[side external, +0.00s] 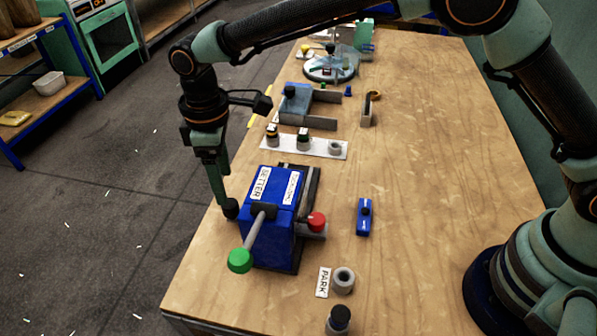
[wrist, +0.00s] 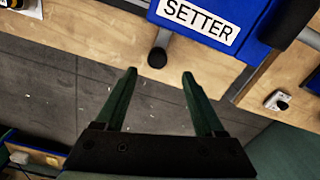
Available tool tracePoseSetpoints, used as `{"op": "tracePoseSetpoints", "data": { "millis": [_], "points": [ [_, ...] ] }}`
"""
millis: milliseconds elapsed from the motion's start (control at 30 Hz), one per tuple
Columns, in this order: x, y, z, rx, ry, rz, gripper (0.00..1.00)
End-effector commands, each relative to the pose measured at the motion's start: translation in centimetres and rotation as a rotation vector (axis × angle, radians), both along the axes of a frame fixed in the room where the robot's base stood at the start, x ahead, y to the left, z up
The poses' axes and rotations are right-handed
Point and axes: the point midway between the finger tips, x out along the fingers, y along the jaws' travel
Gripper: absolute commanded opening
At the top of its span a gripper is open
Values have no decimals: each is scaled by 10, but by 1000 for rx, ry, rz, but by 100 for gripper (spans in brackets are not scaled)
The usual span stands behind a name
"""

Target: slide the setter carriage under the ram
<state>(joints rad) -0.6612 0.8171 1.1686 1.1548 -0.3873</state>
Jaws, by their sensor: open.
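The blue setter press (side external: 271,228) stands near the table's left edge, and its SETTER label shows in the wrist view (wrist: 200,17). A lever with a green knob (side external: 239,261) slopes toward the camera. A red knob (side external: 316,222) sits on a grey block at the press's right side. A black ball knob (side external: 231,209) on a short grey rod sticks out on the left. Which part is the carriage is not clear. My gripper (wrist: 159,76) is open and empty. In the wrist view the black knob (wrist: 157,58) lies just beyond the fingertips, between their lines.
A blue block (side external: 364,217) lies right of the press. A PARK label (side external: 322,282) and a grey ring (side external: 343,280) are in front. A white strip (side external: 305,146) with several small parts lies behind. The table's left edge (side external: 200,247) is close; its middle right is clear.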

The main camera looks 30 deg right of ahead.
Motion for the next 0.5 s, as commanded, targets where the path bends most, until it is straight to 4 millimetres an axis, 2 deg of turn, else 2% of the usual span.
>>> {"op": "tracePoseSetpoints", "data": {
  "millis": [33,200,333,500],
  "points": [
    [0,1,12,2,-4,0,71],
    [0,1,41,3,-3,1,71],
    [0,1,54,1,-2,1,71],
    [-1,1,60,0,0,1,71]
  ]
}}
